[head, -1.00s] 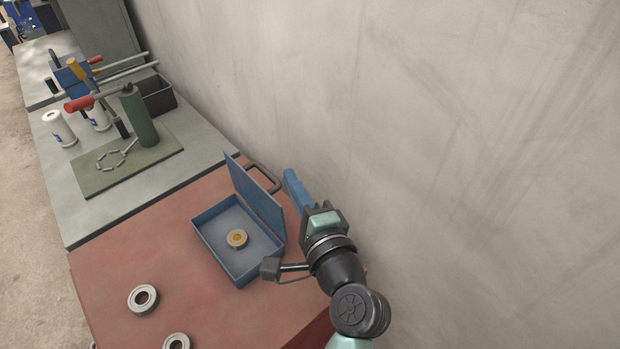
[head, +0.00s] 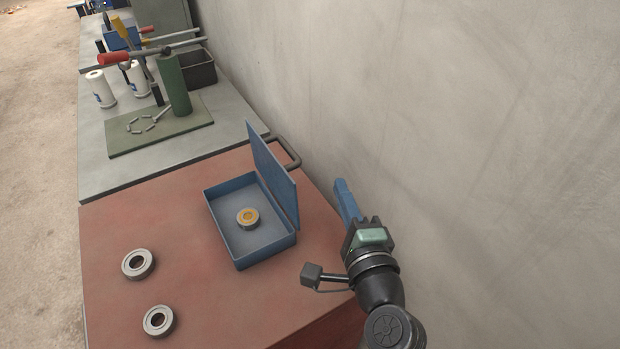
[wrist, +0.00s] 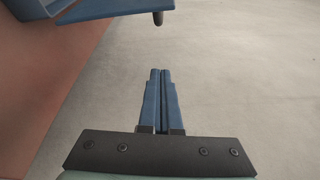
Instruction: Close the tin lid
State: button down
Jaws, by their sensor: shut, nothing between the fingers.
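The blue tin (head: 240,262) stands on the red-brown bench top with its lid (head: 272,175) raised, roughly upright along the tin's right side. A bearing ring with an orange centre (head: 248,218) lies inside the tin. My gripper (head: 342,187) is to the right of the lid, on the side facing the wall, apart from it. Its blue fingers are shut together and empty, as the wrist view also shows (wrist: 160,75). In the wrist view the edge of the blue lid (wrist: 110,10) shows at the top left.
Two metal rings (head: 138,264) and (head: 158,321) lie on the red-brown bench (head: 210,310) at the left. A dark handle (head: 285,150) sticks out behind the lid. The concrete wall (head: 450,120) is close on the right. A grey bench with a green cylinder (head: 174,84) stands beyond.

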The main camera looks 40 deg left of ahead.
jog(key=w+a+p, duration=0.2)
jog(key=w+a, duration=0.1)
jog(key=a, duration=0.6)
jog(key=shift+f, duration=0.3)
jog(key=shift+s, duration=0.15)
dwell(0.3)
jog(key=s+a+f+n+y+b, duration=0.1)
jog(key=s+a+n+y+b, duration=0.1)
jog(key=s+n+b, duration=0.4)
jog(key=s+a+f+n+y+b, duration=0.2)
jog(key=s+n+b, duration=0.4)
jog(key=b, duration=0.8)
jog(key=shift+s+a+n+b, duration=0.4)
jog(key=shift+s+a, duration=0.15)
jog(key=shift+a, duration=0.25)
jog(key=shift+f, duration=0.1)
